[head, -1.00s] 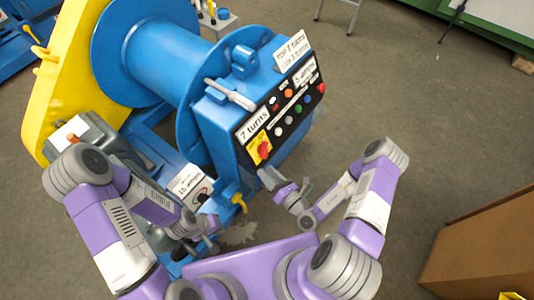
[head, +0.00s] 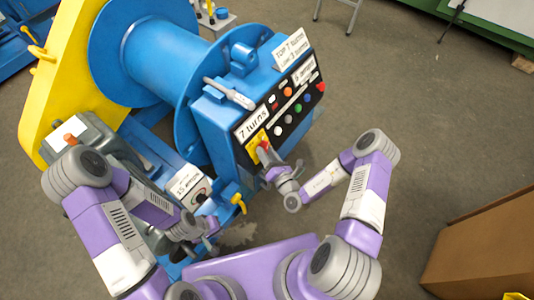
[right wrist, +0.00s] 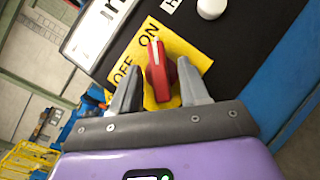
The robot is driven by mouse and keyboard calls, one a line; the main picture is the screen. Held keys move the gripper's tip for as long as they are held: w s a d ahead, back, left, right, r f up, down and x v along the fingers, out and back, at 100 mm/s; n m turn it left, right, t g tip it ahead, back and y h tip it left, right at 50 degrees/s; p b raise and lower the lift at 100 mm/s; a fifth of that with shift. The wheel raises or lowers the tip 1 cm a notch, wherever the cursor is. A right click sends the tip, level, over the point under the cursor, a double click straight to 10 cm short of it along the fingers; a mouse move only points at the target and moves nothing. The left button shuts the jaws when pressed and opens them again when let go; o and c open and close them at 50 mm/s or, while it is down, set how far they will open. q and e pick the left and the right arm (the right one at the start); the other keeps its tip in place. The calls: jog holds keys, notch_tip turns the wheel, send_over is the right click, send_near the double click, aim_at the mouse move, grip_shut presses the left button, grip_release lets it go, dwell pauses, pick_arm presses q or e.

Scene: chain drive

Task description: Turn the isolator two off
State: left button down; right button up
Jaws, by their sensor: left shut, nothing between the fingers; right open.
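A red rotary knob (right wrist: 158,75) sits on a yellow plate (right wrist: 187,48) marked OFF and ON in the right wrist view. Its white pointer mark is toward ON. In the head view the knob (head: 263,145) is at the lower left of the black panel, partly hidden by my right gripper (head: 265,153). My right gripper (right wrist: 158,88) is open, with one finger on each side of the knob and gaps showing. I cannot read whether this knob is numbered two. My left gripper (head: 208,240) is shut and empty, low beside the blue base.
A lower dial (head: 200,198) and yellow lever (head: 238,199) stand near my left gripper. A blue drum (head: 160,60) is behind. A brown box (head: 485,250) is at right; floor between is clear.

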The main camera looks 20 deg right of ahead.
jog(key=shift+c, duration=0.4)
grip_shut()
jog(key=shift+n+y, duration=0.3)
jog(key=shift+n, duration=0.1)
jog(key=shift+w+d+n+g+y+b, duration=0.2)
jog(key=shift+n+g+y, duration=1.45)
jog(key=shift+n, duration=2.4)
jog(key=shift+w+d+n+g+y+b, duration=0.2)
jog(key=shift+n+g+y, duration=1.45)
jog(key=shift+n, duration=2.45)
jog(key=shift+w+d+n+g+y, duration=0.2)
jog(key=shift+n+g+y, duration=1.45)
jog(key=shift+n, duration=2.4)
jog(key=shift+t+y, duration=0.45)
